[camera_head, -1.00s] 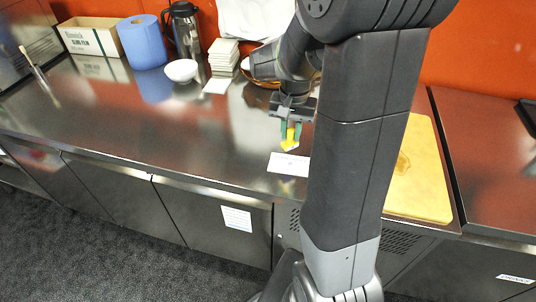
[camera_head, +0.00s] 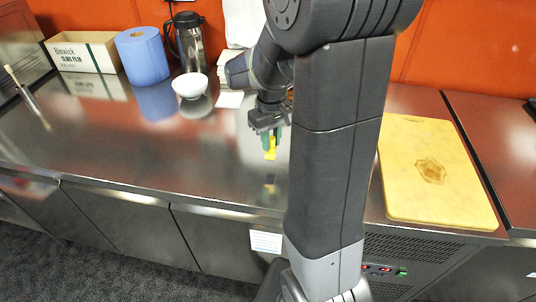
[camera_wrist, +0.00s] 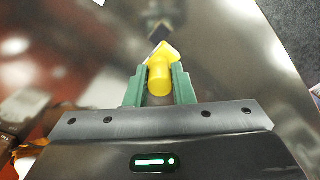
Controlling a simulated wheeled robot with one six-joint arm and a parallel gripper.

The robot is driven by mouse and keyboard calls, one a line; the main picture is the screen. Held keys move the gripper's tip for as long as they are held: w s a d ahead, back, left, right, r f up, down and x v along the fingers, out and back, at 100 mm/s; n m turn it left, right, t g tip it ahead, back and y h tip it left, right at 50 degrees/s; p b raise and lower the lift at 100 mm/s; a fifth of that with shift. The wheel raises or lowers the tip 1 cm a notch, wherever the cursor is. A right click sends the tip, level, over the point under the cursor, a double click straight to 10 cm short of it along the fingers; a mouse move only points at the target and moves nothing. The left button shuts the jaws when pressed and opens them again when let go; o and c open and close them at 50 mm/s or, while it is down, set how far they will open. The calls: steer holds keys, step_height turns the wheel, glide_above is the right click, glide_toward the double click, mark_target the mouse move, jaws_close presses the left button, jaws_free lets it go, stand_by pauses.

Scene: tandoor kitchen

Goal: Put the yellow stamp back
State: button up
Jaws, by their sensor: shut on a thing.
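The yellow stamp (camera_wrist: 159,76) has a rounded handle and a wider, angular base. In the wrist view it sits between the two green fingers of my gripper (camera_wrist: 158,88), which is shut on it. In the head view the stamp (camera_head: 270,154) hangs below my gripper (camera_head: 271,138), over the steel counter (camera_head: 140,140). It appears above the surface, and a dark reflection shows beyond it in the wrist view. The stamp's underside is hidden.
A white bowl (camera_head: 190,86), a flask (camera_head: 187,42), a blue paper roll (camera_head: 143,55) and a film box (camera_head: 85,52) stand at the back left. The counter's left middle is clear.

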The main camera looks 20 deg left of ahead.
mark_target(271, 152)
steer(key=shift+f, duration=2.45)
steer(key=shift+f, duration=0.15)
steer(key=o, duration=0.8)
step_height(271, 152, up, 12)
steer(key=shift+r, duration=0.15)
